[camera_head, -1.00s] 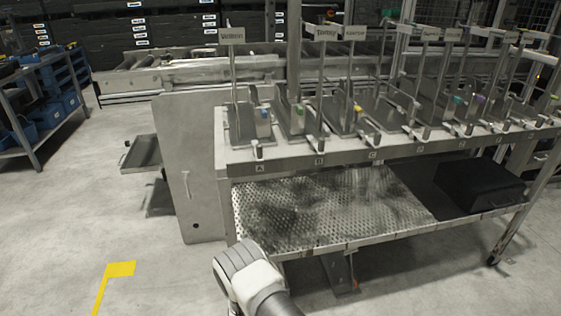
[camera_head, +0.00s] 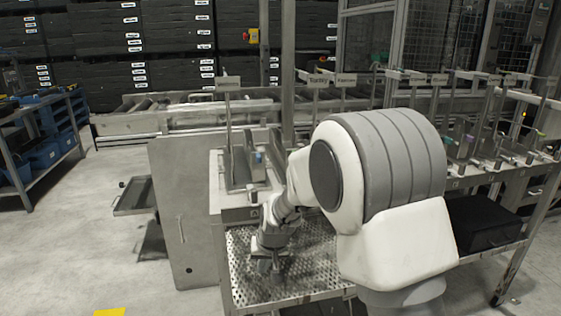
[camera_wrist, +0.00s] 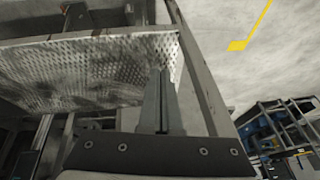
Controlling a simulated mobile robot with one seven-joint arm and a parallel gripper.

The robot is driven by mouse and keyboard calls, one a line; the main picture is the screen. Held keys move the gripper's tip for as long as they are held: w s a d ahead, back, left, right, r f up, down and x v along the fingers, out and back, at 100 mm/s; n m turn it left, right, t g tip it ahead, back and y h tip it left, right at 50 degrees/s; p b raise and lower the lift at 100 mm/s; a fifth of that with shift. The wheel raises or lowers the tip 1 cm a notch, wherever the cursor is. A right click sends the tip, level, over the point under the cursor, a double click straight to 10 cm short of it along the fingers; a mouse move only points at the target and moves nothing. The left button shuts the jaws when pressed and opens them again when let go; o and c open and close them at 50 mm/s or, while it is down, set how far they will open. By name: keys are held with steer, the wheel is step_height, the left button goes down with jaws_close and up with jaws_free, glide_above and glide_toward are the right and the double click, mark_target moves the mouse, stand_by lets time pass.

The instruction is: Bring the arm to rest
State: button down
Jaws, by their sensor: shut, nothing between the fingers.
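My arm, white and grey, rises large in the middle of the head view and hides much of the bench behind it. My gripper (camera_head: 268,268) points down in front of the bench's perforated lower shelf in the head view. In the wrist view the fingers of my gripper (camera_wrist: 160,78) are together, with nothing between them. The perforated metal shelf (camera_wrist: 90,70) fills the upper left there, beside the fingers. I cannot tell the exact gap between the fingers and the shelf edge.
The bench (camera_head: 232,215) carries several labelled stations with upright posts. A black box (camera_head: 485,222) sits on its lower shelf at the right. A grey panel (camera_head: 180,215) stands left of the bench. A rack with blue bins (camera_head: 45,152) is far left. Open floor lies between.

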steer(key=s+d+r+t+h, duration=0.1)
steer(key=s+d+r, duration=1.3)
steer(key=s+r, duration=0.45)
steer(key=s+d+r+m+h, duration=0.1)
steer(key=s+d, duration=0.3)
steer(key=s, duration=0.5)
step_height(320, 180, up, 24)
steer(key=p, duration=2.4)
steer(key=shift+s+d+t, duration=0.25)
steer(key=shift+s+t, duration=0.05)
steer(key=shift+s, duration=0.15)
steer(key=shift+d+m, duration=0.1)
steer(key=shift+m, duration=0.2)
